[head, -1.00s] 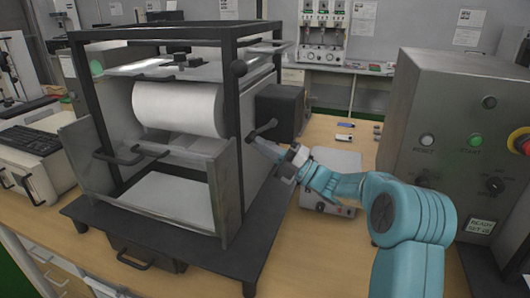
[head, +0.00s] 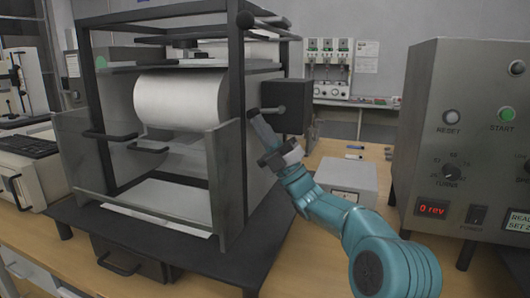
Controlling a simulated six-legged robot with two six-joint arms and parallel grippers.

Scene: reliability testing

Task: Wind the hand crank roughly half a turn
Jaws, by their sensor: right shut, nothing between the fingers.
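The test machine (head: 234,150) is a dark frame with a large white roll (head: 180,98) inside. On its right side, by a black box (head: 287,107), is the small dark hand crank (head: 268,111), with a short handle pointing right. My right gripper (head: 260,122) is shut and empty, its fingertips just below the crank handle. I cannot tell whether they touch it. My left gripper is not in view.
A grey control box (head: 470,140) stands at the right, with a red display (head: 432,209) reading "0 rev". A low light-grey box (head: 347,179) sits on the wooden bench behind my right arm. A keyboard-topped unit (head: 25,165) is at the left.

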